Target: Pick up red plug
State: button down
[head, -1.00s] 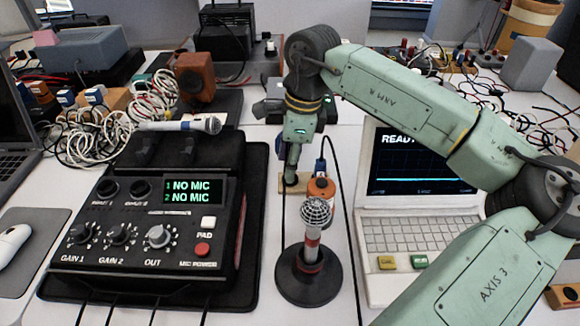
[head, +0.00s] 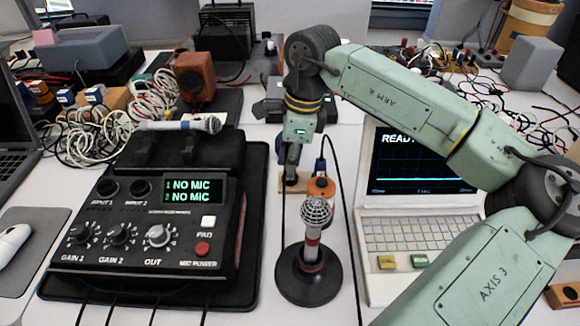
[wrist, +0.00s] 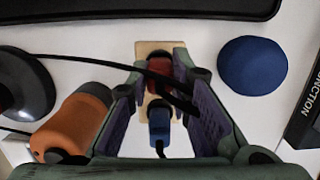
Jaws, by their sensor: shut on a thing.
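The red plug (wrist: 159,73) stands at the wooden block (wrist: 153,47) in the wrist view. My gripper (wrist: 160,75) is shut on it, with one finger pad at each side. A blue plug (wrist: 159,125) stands nearer on the same block, below the red one in the picture. In the head view my gripper (head: 289,178) points down at the block, behind the microphone, and hides the red plug. Whether the plug is still seated in the block cannot be seen.
A black cable crosses the fingers. The microphone stand (head: 309,276), audio interface (head: 145,235) and laptop (head: 415,225) surround the spot.

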jog(key=shift+r, duration=0.15)
notch_tip(320, 180, up, 28)
jog(key=shift+p, duration=0.3)
